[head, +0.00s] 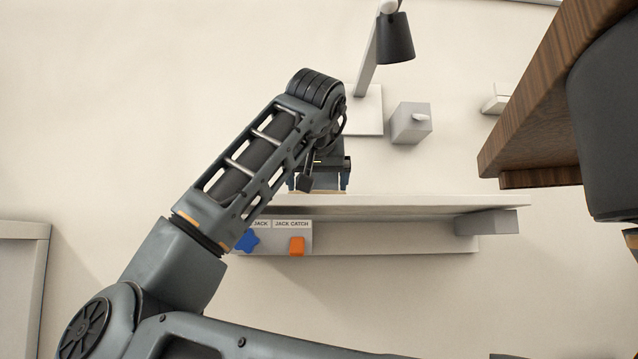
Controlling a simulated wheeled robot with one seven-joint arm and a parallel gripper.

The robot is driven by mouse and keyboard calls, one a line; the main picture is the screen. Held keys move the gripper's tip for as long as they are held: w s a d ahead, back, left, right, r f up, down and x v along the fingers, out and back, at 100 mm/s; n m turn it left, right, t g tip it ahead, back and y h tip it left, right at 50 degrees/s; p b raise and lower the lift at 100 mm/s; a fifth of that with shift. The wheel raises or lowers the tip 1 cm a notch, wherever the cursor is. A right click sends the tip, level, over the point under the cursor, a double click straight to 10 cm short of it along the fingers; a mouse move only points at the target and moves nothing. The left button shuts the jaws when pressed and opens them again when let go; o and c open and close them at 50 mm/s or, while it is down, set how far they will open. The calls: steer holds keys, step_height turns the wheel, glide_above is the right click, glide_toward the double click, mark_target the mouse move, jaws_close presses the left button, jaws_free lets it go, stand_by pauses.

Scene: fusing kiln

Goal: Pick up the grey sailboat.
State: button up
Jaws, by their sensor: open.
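My gripper (319,183) is at the back edge of the pale shelf (400,206), in the middle of the head view. It points down, with its two fingers apart, just above the shelf top. A small greyish shape shows between and behind the fingers, but my wrist and fingers cover most of it. I cannot tell whether it is the grey sailboat. No sailboat shape shows clearly anywhere else in view.
A sign panel (270,229) with a blue piece (247,241) and an orange piece (297,246) is below the shelf top. A grey box (410,123) and a dark-shaded lamp (396,40) are behind. A wooden edge (530,150) juts in at upper right.

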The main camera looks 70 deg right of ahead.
steer(key=shift+c, duration=0.5)
steer(key=c, duration=0.7)
steer(key=shift+c, duration=0.3)
steer(key=shift+r, duration=0.15)
